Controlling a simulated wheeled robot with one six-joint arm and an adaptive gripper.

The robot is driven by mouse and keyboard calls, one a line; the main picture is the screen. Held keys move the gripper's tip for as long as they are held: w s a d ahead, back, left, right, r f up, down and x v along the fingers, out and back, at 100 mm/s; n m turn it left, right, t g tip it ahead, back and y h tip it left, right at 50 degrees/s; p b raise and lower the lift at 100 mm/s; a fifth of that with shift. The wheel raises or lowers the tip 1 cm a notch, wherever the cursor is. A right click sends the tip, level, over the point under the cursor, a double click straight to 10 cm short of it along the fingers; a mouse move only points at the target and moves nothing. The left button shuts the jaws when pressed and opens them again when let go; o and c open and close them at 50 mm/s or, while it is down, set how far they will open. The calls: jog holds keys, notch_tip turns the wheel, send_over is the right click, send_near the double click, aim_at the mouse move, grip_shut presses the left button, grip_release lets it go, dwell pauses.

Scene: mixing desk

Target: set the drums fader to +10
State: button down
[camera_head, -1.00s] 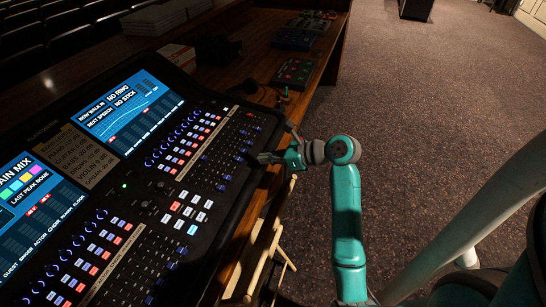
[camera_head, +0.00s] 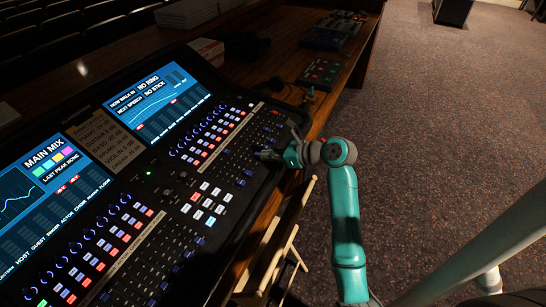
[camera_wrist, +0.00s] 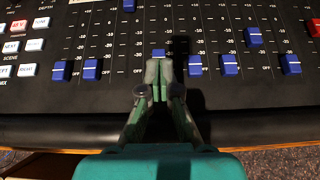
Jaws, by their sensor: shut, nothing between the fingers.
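The mixing desk (camera_head: 212,213) is a black console with blue fader caps and small scales. My gripper (camera_head: 267,156) is over its right-hand fader bank, near the front edge. In the wrist view my gripper (camera_wrist: 159,68) is shut, with its fingertips close in front of a blue fader cap (camera_wrist: 158,53) and partly hiding it. I cannot tell whether they touch it. That cap is low on its scale, a little above the row by the OFF marks. I cannot read which fader is drums.
Other caps stand close by: one at right (camera_wrist: 195,64), one at left (camera_wrist: 91,69), and one high up (camera_wrist: 129,5). Lit buttons (camera_wrist: 12,46) are at the left. A screen (camera_head: 158,103) and several small boxes (camera_head: 320,72) are farther back. Wooden legs (camera_head: 290,240) stand below.

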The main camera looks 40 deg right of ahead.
jog(key=w+a, duration=0.1)
jog(key=w, duration=0.1)
jog(key=w+a, duration=0.1)
jog(key=w, duration=0.2)
jog(key=w+a+r, duration=0.1)
jog(key=w, duration=0.2)
jog(key=shift+w, duration=0.25)
jog(key=shift+s, duration=0.1)
